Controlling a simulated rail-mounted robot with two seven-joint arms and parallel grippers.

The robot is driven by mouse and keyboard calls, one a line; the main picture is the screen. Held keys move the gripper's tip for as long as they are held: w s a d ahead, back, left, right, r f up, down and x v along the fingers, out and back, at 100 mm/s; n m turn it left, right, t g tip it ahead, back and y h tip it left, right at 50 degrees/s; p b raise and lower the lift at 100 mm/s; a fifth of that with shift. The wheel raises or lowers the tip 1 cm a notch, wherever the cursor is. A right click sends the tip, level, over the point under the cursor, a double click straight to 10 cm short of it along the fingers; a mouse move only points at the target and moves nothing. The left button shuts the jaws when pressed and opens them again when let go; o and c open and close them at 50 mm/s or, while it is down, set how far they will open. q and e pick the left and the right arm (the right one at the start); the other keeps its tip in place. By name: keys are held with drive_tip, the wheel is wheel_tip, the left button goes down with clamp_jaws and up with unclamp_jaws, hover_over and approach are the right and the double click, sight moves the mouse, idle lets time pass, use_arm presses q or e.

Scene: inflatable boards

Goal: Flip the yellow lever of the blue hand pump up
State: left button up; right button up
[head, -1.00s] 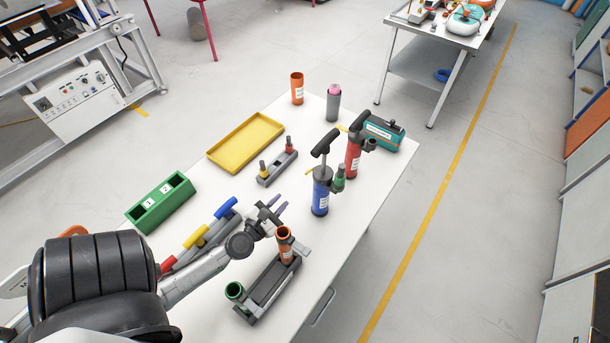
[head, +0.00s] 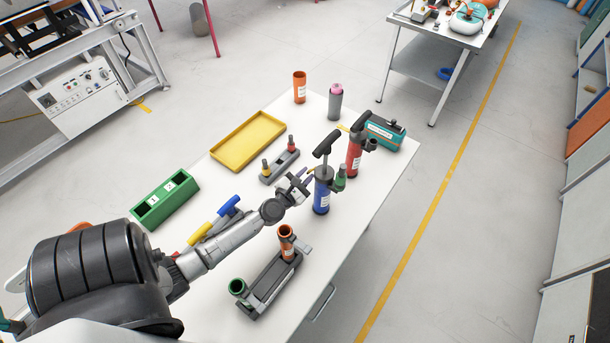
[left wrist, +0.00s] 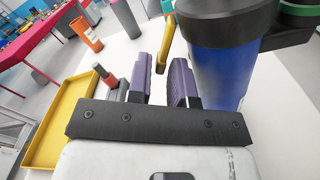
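The blue hand pump (head: 322,195) stands upright on the white table, with a black T-handle on top. In the left wrist view its blue barrel (left wrist: 222,65) fills the right side, close to the right finger. Its yellow lever (left wrist: 166,42) shows there just beyond the gap between my fingers; in the head view it is mostly hidden by the gripper. My left gripper (head: 305,178) is at the pump's left side, its purple fingers apart and nothing clearly held between them. Whether a finger touches the lever or barrel, I cannot tell. My right gripper is out of view.
A red pump (head: 354,155) stands behind the blue one, with a teal box (head: 383,136) beyond. A grey block with small pegs (head: 267,177) and a yellow tray (head: 222,160) lie left. A grey rack with orange and green cups (head: 268,291) is in front.

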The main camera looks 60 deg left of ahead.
use_arm(q)
clamp_jaws()
drive_tip(key=shift+r+m, duration=0.15)
drive_tip(key=shift+m, duration=0.15)
drive_tip(key=shift+s+a+r+m+p, duration=0.25)
drive_tip(key=shift+r+m+p, duration=0.35)
drive_tip(key=shift+m+p, duration=0.95)
drive_tip(key=shift+a+r+m+p, duration=0.4)
drive_tip(key=shift+r+m+p, duration=0.25)
drive_tip(key=shift+m, duration=1.6)
drive_tip(key=shift+s+a+r+m+p, duration=0.15)
drive_tip(key=shift+a+r+m+p, duration=0.25)
drive_tip(key=shift+m+p, duration=1.15)
drive_tip(key=shift+d+r+m+b, duration=0.15)
drive_tip(key=shift+m+b, duration=0.15)
drive_tip(key=shift+m, duration=0.15)
